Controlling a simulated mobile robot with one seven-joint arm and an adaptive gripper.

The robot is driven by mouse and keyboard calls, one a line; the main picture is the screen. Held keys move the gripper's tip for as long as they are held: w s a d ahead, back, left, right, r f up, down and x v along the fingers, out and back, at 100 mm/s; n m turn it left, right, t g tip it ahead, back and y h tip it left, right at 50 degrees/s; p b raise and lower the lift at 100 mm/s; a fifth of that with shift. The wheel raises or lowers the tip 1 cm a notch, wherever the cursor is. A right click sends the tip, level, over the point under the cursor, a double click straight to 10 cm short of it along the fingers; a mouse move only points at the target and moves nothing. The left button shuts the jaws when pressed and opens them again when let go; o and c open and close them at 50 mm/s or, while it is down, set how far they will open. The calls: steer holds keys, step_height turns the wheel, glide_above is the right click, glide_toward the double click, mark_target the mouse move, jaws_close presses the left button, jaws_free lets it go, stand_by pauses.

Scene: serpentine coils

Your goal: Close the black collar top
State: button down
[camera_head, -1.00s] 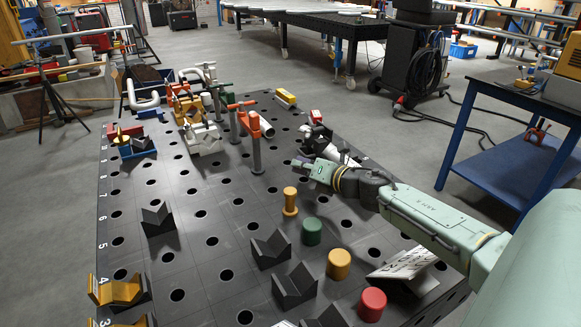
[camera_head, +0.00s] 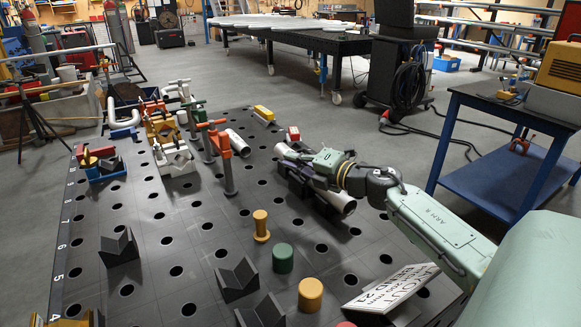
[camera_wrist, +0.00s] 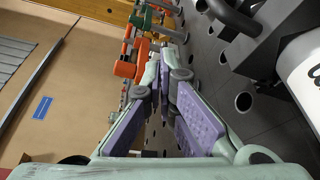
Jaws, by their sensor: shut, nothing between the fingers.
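The black collar (camera_head: 297,182) stands on the perforated table at the table's right side, with a white pipe (camera_head: 343,202) lying through it. My gripper (camera_head: 306,158) is at the collar, and its pale green body covers part of it. Whether the collar's top is open or shut is hard to tell here. In the wrist view my purple-padded fingers (camera_wrist: 166,72) are together at their tips with nothing between them. Black collar parts (camera_wrist: 268,28) and the white pipe (camera_wrist: 303,72) show at right, apart from the fingertips in the picture. Contact with the collar cannot be told.
Orange (camera_head: 223,150), white (camera_head: 174,158) and green clamps stand left of the collar. A yellow peg (camera_head: 261,226), a green cylinder (camera_head: 283,258), a yellow cylinder (camera_head: 310,294) and black V-blocks (camera_head: 237,279) stand nearer. A white sign (camera_head: 392,287) leans below my arm.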

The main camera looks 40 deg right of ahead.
mark_target(311, 153)
steer(key=shift+s+d+r+b, duration=0.15)
steer(key=shift+d+b, duration=0.15)
steer(key=shift+d, duration=0.4)
steer(key=shift+s+d+b, duration=0.15)
steer(key=shift+d+b, duration=0.15)
steer(key=shift+d, duration=0.35)
steer(key=shift+s+d+b, duration=0.25)
steer(key=shift+d+b, duration=0.25)
steer(key=shift+d, duration=0.55)
steer(key=shift+s, duration=0.15)
